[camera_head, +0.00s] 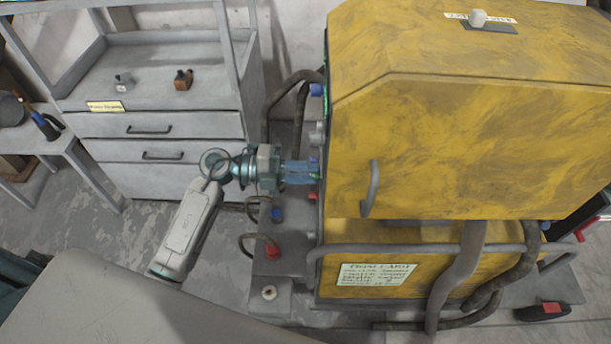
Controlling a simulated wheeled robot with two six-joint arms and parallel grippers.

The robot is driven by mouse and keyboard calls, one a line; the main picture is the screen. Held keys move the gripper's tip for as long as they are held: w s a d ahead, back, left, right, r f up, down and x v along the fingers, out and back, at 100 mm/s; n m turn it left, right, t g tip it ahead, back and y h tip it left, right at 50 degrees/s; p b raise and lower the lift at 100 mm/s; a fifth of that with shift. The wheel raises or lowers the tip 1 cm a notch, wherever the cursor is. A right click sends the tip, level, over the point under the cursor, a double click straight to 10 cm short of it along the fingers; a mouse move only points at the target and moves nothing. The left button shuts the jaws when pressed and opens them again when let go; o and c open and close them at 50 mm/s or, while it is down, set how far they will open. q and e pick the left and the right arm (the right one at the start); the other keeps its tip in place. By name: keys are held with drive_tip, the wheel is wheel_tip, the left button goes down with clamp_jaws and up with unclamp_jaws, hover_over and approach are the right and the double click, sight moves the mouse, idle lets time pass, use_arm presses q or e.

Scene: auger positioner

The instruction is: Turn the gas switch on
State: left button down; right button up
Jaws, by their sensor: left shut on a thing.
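A large yellow machine (440,140) stands at the centre right. Its left side faces away from the view and carries a column of small knobs, among them a blue one (316,90) near the top and a pale one (318,139) below. My left gripper (312,172) reaches in from the left and its fingers are shut at this side, on a small blue knob (314,163) mostly hidden by the fingers. I cannot read which knob is the gas switch. My right gripper is not in view.
A red-capped hose (271,251) and dark hoses lie below my left gripper. A grey drawer cabinet (150,125) with two small parts stands behind left. A handle (371,190) juts from the machine's front; thick hoses (457,275) hang at its lower right.

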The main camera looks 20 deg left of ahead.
use_arm(q)
drive_tip(key=shift+f+m, duration=0.1)
drive_tip(key=shift+m, duration=0.2)
drive_tip(key=c, duration=1.3)
unclamp_jaws()
drive_tip(key=shift+a, duration=0.1)
drive_tip(key=b+v, duration=0.3)
drive_tip(key=v, duration=0.7)
drive_tip(key=shift+s+a+b, duration=0.15)
drive_tip(key=shift+a+b, duration=0.15)
